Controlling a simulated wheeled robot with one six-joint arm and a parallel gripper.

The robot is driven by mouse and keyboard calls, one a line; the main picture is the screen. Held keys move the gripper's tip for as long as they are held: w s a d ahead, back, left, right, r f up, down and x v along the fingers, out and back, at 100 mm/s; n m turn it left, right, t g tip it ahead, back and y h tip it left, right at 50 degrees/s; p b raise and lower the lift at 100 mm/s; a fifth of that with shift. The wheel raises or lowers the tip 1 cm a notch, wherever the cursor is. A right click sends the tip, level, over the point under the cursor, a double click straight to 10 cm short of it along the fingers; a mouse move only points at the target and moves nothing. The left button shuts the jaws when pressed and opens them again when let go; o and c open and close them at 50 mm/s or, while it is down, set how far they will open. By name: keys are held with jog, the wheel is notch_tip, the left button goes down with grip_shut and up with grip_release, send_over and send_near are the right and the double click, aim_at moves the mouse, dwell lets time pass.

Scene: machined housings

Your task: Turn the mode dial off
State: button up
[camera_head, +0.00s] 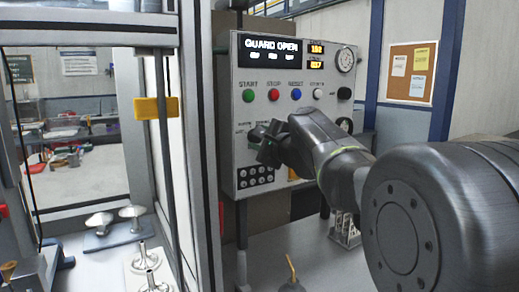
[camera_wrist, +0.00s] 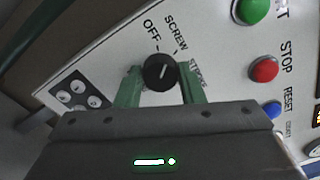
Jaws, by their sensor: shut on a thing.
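The mode dial (camera_wrist: 160,72) is a round black knob with a short white mark, on the white control panel (camera_head: 240,70). In the wrist view the labels OFF, SCREW and STROKE fan around its upper side. The mark leans up and slightly right, away from OFF; its exact setting is hard to read. My gripper (camera_wrist: 160,88) has its two green fingers on either side of the dial, shut on it. In the head view my gripper (camera_head: 267,144) is against the lower left of the panel and hides the dial.
Green (camera_head: 248,96), red (camera_head: 274,95) and blue (camera_head: 296,94) buttons sit above my gripper. The display (camera_head: 270,50) reads GUARD OPEN. Small sockets (camera_head: 255,177) lie just below. A metal door frame with a yellow handle (camera_head: 156,108) stands left.

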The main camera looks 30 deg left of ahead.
jog(key=n+b, duration=0.4)
jog(key=n, duration=0.1)
jog(key=shift+f, duration=0.2)
jog(key=shift+r, duration=0.1)
dwell(0.5)
jog(key=o, duration=1)
jog(key=b+v, duration=0.2)
jog(key=v, duration=1.2)
jog(key=shift+a, duration=0.1)
jog(key=shift+a, duration=0.1)
